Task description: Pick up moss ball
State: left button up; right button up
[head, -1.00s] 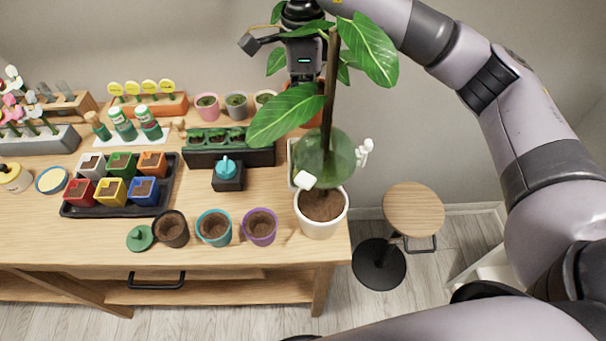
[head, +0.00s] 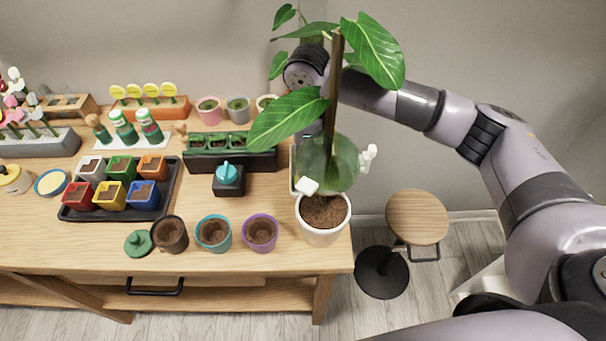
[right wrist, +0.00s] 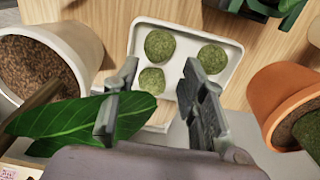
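In the right wrist view three round green moss balls lie on a white tray (right wrist: 232,82): an upper left moss ball (right wrist: 160,44), a right moss ball (right wrist: 212,57) and a lower moss ball (right wrist: 152,80). My right gripper (right wrist: 160,66) is open and empty, its fingers apart over the tray's near part. The lower ball shows between the fingers, and the right ball is beyond the right fingertip. I cannot tell the height above the tray. In the head view the plant hides this gripper and the moss balls. My left gripper is not in view.
A white soil-filled pot (right wrist: 62,58) and a large green leaf (right wrist: 88,122) are left of the fingers; a terracotta pot (right wrist: 290,95) is at the right. In the head view a translucent green globe (head: 342,165) stands behind the white pot. A stool (head: 417,215) is beside the table.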

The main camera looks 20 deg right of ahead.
jog(key=shift+f, duration=0.55)
jog(key=shift+s+f+p, duration=0.1)
jog(key=shift+f+p, duration=0.25)
jog(key=shift+p, duration=0.05)
notch_tip(320, 180, down, 4)
jog(key=shift+r+p, duration=0.15)
jog(key=shift+p, duration=0.65)
jog(key=shift+f, duration=0.4)
jog(key=c, duration=0.5)
jog(key=shift+r, duration=0.1)
